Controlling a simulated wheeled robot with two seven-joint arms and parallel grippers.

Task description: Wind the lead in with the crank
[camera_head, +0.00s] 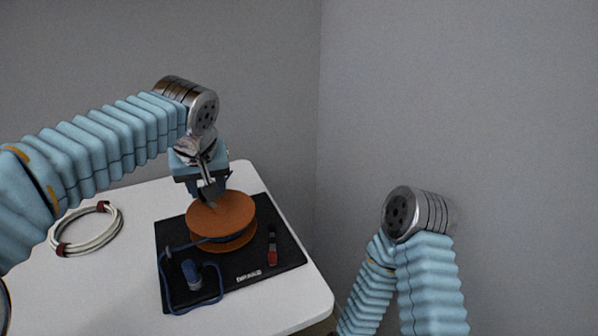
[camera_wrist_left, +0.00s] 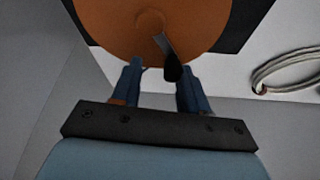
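An orange reel (camera_head: 222,212) stands on a black mat (camera_head: 290,252) on the white table. A blue lead (camera_head: 163,275) runs from the reel and loops over the mat's left part, near a blue plug-like piece (camera_head: 192,274). My left gripper (camera_head: 210,192) is above the reel, pointing down. In the left wrist view its fingers (camera_wrist_left: 160,88) are apart. The metal crank arm (camera_wrist_left: 162,44) on the reel's top (camera_wrist_left: 110,22) ends in a dark handle (camera_wrist_left: 173,68), between the fingertips and closer to the right-hand finger. I cannot tell whether they touch. My right gripper is out of view.
A coil of whitish cable (camera_head: 88,243) with dark red ties lies on the table's left. A dark strip with a red end (camera_head: 272,257) lies on the mat, right of the reel. Grey walls stand close behind and to the right. The table front is bare.

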